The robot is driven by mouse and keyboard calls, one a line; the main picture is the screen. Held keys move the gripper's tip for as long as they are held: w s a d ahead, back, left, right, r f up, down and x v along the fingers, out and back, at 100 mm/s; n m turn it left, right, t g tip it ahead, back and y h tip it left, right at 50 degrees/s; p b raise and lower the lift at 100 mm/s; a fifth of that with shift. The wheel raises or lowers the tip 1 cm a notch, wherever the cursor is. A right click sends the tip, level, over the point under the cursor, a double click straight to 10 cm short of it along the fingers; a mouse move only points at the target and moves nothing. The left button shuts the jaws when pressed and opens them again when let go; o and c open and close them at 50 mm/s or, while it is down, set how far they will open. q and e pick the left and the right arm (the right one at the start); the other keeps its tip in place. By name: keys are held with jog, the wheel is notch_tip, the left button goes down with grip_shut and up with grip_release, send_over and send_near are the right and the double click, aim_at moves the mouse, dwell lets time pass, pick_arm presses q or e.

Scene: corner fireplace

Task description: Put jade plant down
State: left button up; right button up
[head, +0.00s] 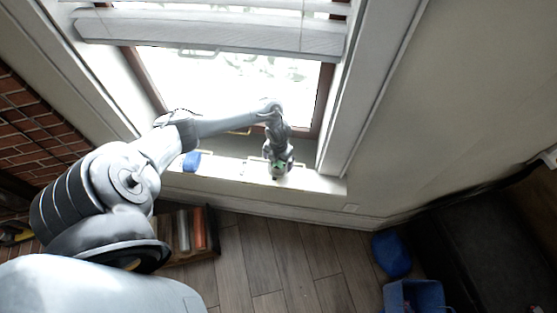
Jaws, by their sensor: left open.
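My left arm reaches from the left to the window sill (225,172). My left gripper (278,167) is over the right part of the sill, pointing down, with its jaws open. A small green patch, which looks like the jade plant (280,168), shows at the gripper's fingers. The gripper hides most of the plant, so its pot and how it meets the sill cannot be made out. My right gripper is not in view.
A blue object (191,161) stands on the sill to the left. The window frame's right side (335,130) is close to the gripper. Two blue items, one rounded (390,255) and one box-like (413,297), are on the wooden floor. A low rack (190,232) is below the sill.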

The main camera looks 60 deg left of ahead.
pick_arm(q)
jog(key=shift+r, duration=0.2)
notch_tip(320, 180, up, 10)
jog(key=shift+r+p, duration=0.2)
jog(key=shift+p, duration=1.05)
jog(key=shift+w+r, duration=0.1)
jog(key=shift+r, duration=0.3)
jog(key=shift+d+r, duration=0.1)
jog(key=shift+d, duration=0.05)
jog(key=d+f+n+t+h, duration=0.15)
jog(key=d+n+t, duration=0.55)
jog(key=d, duration=1.9)
jog(key=s+r+n+g, duration=0.1)
jog(key=s+r+n, duration=0.3)
jog(key=n, duration=0.6)
jog(key=s+r+n+g+y, duration=0.1)
jog(key=s+r+n, duration=0.3)
jog(key=s+n, duration=0.5)
jog(key=shift+a+r+n+g, duration=0.4)
jog(key=shift+n+g, duration=0.3)
jog(key=shift+n, duration=0.4)
